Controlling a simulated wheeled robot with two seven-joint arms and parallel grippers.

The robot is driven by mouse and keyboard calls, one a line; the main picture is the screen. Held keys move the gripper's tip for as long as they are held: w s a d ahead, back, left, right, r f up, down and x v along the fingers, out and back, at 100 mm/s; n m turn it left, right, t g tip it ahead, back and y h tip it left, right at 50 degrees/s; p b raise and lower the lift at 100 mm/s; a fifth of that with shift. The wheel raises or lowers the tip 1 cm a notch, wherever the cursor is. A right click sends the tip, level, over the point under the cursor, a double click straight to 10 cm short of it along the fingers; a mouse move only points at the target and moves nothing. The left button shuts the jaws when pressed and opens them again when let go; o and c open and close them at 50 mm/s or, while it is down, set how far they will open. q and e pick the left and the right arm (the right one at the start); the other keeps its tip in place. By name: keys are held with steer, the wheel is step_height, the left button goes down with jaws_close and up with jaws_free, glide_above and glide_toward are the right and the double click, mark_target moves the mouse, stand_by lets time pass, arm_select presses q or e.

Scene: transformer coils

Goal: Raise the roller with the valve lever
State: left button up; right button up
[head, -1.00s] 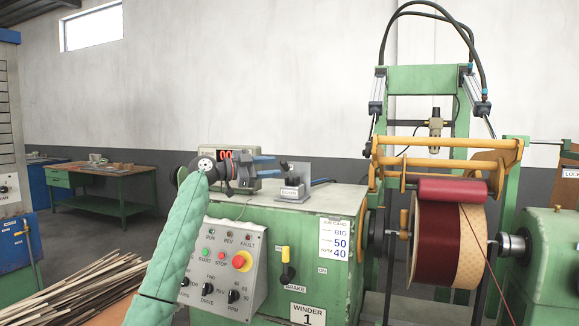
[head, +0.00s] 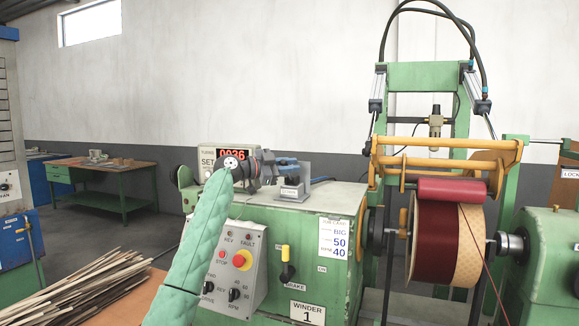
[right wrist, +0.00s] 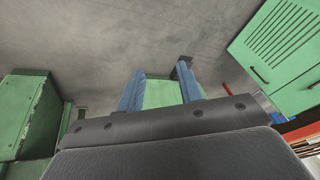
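The red roller (head: 453,190) rests low, at or just above the dark red and tan coil drum (head: 437,245) on the winder. The valve is a small grey block with a label, seemingly DOWN, on a bracket (head: 292,191) on the green cabinet top. A dark blue bar (head: 322,180), possibly its lever, shows to its right. My left gripper (head: 287,165) has its blue fingers close behind and left of the block. I cannot tell whether they touch or grip anything. In the right wrist view, my right gripper (right wrist: 160,87) has its blue fingers apart, with nothing held between them.
The counter display (head: 233,155) reads 0036 behind my left wrist. The control panel (head: 232,265) and yellow brake lever (head: 286,264) are on the cabinet front. Wooden strips (head: 85,285) lie at lower left. A workbench (head: 105,178) stands at the back left.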

arm_select(q)
jaws_close()
